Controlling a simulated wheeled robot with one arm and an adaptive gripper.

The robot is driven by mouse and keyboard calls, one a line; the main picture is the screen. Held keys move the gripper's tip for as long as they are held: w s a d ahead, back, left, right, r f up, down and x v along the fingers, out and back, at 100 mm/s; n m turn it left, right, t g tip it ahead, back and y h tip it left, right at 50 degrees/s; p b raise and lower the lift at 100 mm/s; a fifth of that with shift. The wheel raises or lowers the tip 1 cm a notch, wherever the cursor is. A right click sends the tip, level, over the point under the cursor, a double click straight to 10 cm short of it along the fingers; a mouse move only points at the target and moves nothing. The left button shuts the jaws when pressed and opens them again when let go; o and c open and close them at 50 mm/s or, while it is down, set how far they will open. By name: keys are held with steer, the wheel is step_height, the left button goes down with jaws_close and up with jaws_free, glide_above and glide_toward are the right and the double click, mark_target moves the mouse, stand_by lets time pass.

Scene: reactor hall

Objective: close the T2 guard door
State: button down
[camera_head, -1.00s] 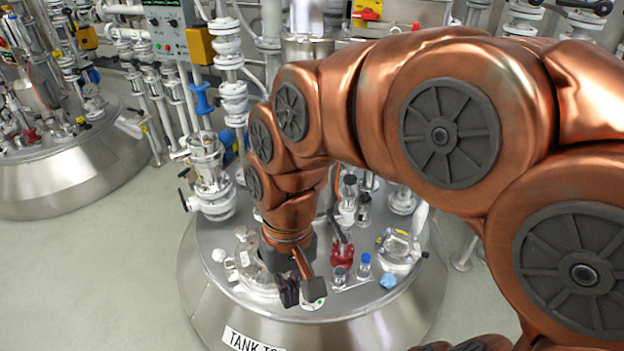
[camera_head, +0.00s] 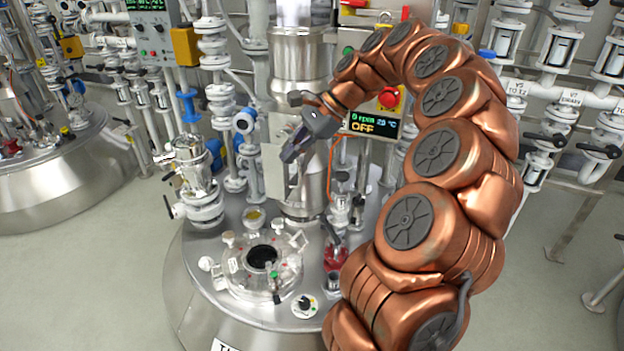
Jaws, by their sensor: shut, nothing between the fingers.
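The front tank (camera_head: 185,285) has a steel and white column (camera_head: 300,75) rising from its top. The lower part looks like a guard housing, with paler curved panels (camera_head: 272,180) around a darker gap. I cannot tell which panel is the guard door or how far it stands open. My gripper (camera_head: 291,152) is shut and empty. It is raised in front of the housing, its dark fingers pointing down and left. It hides part of the housing; I cannot tell if it touches. The front tank's label is cut off by the bottom edge.
A display reading 0 rpm and OFF (camera_head: 373,124) sits right of the column, below a red button (camera_head: 389,98). A glass lid ring (camera_head: 262,258), a red-based vessel (camera_head: 335,255) and white pipework (camera_head: 205,180) crowd the tank top. Open floor lies left.

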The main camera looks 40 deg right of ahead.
steer(key=s+d+f+m+t+b, duration=0.15)
steer(key=d+f+m, duration=0.25)
steer(key=d, duration=0.5)
steer(key=d+f+m+t+b, duration=0.15)
steer(key=d+f+m, duration=0.3)
steer(key=d, duration=0.45)
steer(key=w+a+f+p, duration=0.1)
steer(key=w+a+f, duration=0.4)
steer(key=w+a, duration=0.2)
steer(key=shift+w+a+f+h+p, duration=0.2)
steer(key=shift+w+h+p, duration=0.15)
steer(key=shift+w, duration=0.25)
steer(key=shift+a+r, duration=0.1)
